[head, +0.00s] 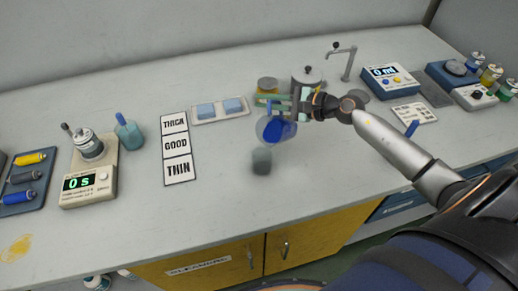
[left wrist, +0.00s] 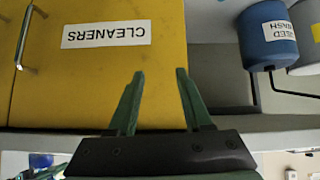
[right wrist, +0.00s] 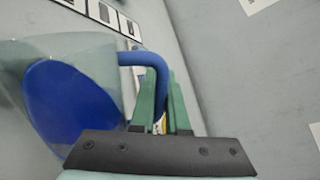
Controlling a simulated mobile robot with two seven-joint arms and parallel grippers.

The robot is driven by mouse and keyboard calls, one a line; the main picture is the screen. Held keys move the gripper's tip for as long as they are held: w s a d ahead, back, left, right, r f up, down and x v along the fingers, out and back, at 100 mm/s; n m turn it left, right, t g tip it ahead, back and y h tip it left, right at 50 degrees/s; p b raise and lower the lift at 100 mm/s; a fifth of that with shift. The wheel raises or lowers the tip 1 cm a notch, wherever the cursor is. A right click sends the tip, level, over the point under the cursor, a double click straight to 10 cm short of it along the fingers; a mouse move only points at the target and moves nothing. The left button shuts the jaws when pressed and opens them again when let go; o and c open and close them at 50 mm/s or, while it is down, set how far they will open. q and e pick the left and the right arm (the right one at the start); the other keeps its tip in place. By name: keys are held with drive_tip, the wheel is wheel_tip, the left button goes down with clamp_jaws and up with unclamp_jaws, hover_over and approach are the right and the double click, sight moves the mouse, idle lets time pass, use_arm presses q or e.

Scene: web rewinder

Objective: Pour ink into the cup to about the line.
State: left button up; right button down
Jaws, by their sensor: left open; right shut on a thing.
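My right gripper (head: 284,104) is shut on the blue handle (right wrist: 150,68) of a clear jug (head: 265,124) that holds blue ink. In the right wrist view the blue ink (right wrist: 70,108) fills much of the jug behind the handle. The jug is held in the air, above and slightly right of a small grey cup (head: 261,163) on the bench. No stream of ink shows between them. The cup's line and inside cannot be made out. My left gripper (left wrist: 158,95) is open and empty in the left wrist view, facing the yellow cabinet.
A display (head: 385,72) reads 0 ml at the back right. A THICK/GOOD/THIN card (head: 177,147) lies to the left. The bench front around the cup is clear.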

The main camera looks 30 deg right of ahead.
use_arm(q)
drive_tip(key=shift+w+a+r+p, duration=0.15)
drive_tip(key=shift+r+p, duration=0.2)
drive_tip(key=shift+r, duration=0.2)
use_arm(e)
drive_tip(key=shift+a+r, duration=0.15)
drive_tip(key=shift+r, duration=0.1)
use_arm(q)
drive_tip(key=shift+w+a+r+p, duration=0.3)
drive_tip(key=shift+a+r+p, duration=0.05)
drive_tip(key=shift+r+p, duration=0.35)
use_arm(e)
drive_tip(key=shift+s+a+n+h, duration=0.25)
drive_tip(key=shift+n+h, duration=0.15)
drive_tip(key=shift+n, duration=0.4)
use_arm(q)
drive_tip(key=shift+w+a+r+p, duration=0.15)
drive_tip(key=shift+a+r+p, duration=0.15)
drive_tip(key=shift+r+p, duration=0.25)
use_arm(e)
drive_tip(key=shift+a+r+n, duration=0.15)
drive_tip(key=shift+r+n, duration=0.05)
drive_tip(key=shift+n, duration=0.1)
use_arm(q)
drive_tip(key=shift+f, duration=0.1)
use_arm(e)
drive_tip(key=shift+w, duration=0.25)
drive_tip(key=shift+w+a, duration=0.1)
drive_tip(key=shift+w, duration=0.05)
